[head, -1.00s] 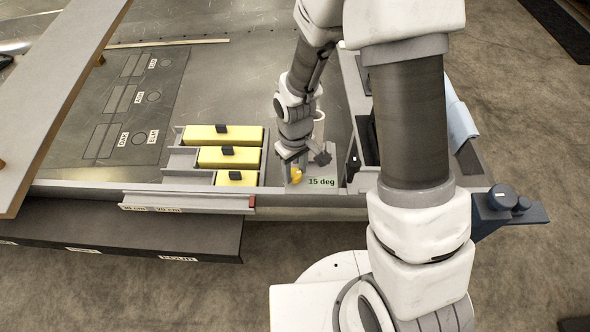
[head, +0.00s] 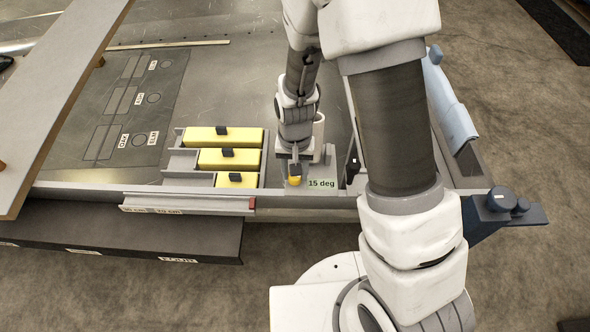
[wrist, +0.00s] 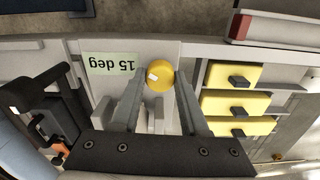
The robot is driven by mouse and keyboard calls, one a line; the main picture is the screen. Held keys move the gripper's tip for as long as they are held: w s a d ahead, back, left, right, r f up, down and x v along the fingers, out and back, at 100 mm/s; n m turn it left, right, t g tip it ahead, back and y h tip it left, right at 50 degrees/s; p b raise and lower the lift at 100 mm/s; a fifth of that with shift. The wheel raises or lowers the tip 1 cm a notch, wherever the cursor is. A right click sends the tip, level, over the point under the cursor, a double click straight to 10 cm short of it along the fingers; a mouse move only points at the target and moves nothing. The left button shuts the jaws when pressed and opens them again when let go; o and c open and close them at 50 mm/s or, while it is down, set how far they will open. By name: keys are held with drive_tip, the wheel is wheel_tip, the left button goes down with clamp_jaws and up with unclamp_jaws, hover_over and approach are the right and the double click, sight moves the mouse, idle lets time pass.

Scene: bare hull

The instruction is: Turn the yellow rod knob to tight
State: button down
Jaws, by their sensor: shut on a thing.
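The yellow rod knob (head: 295,181) is a small round yellow knob beside the green "15 deg" label (head: 322,183) at the front of the bench. In the wrist view the yellow knob (wrist: 159,77) has a small white mark at its left side. My gripper (head: 295,168) points down at it. In the wrist view my gripper's fingers (wrist: 155,82) lie on either side of the knob and are shut on it. The head view partly hides the knob behind my fingers.
A rack with several yellow blocks with black handles (head: 230,158) stands just left of the knob. A grey upright part with a black lever (wrist: 42,88) is on the other side. My arm covers the area to the right.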

idle(0.4)
drive_tip(key=shift+c, duration=2.1)
unclamp_jaws()
wheel_tip(320, 180, up, 17)
drive_tip(key=p, duration=0.5)
drive_tip(key=shift+r, duration=0.2)
drive_tip(key=s+d+r+t+p, duration=0.2)
drive_tip(key=s+d+r+p, duration=0.1)
drive_tip(key=r, duration=0.6)
drive_tip(key=s+d+r+n+t+p, duration=0.1)
drive_tip(key=s+d+r+p, duration=0.3)
drive_tip(key=r, duration=0.6)
drive_tip(key=s+d+r+t+p, duration=0.2)
drive_tip(key=s+r, duration=0.3)
drive_tip(key=r, duration=0.5)
drive_tip(key=shift+s+d+r+n+t+p, duration=0.25)
drive_tip(key=shift+s+d+n+t+p, duration=0.05)
drive_tip(key=shift+d+p, duration=0.6)
